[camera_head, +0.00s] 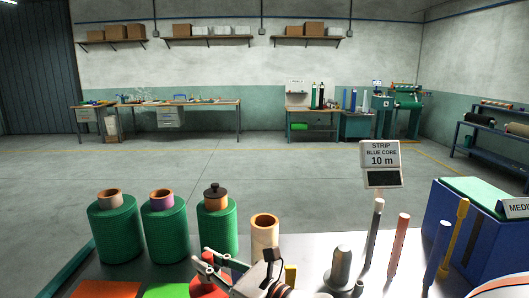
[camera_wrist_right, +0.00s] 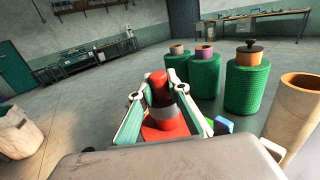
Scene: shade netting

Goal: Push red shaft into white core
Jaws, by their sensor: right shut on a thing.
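In the head view my right gripper (camera_head: 222,268) is low in front of the rolls. It is shut on a red piece (camera_head: 208,288). In the right wrist view this red piece (camera_wrist_right: 158,84) stands between the fingers, with a grey band and a wider red part below. The cream-white core (camera_head: 265,233) is an upright, open-topped tube just right of my gripper and apart from the red piece. It also shows at the right edge of the wrist view (camera_wrist_right: 297,108). A slim pinkish-red shaft (camera_head: 398,244) stands upright farther right. My left gripper is out of view.
Three green rolls (camera_head: 115,232) stand left of the core, one with a black knob. A grey rounded post (camera_head: 341,268), a grey rod (camera_head: 373,235), a blue rod (camera_head: 437,252) and a yellow post (camera_head: 455,240) stand to the right. A sign (camera_head: 380,155) reads STRIP BLUE CORE 10 m.

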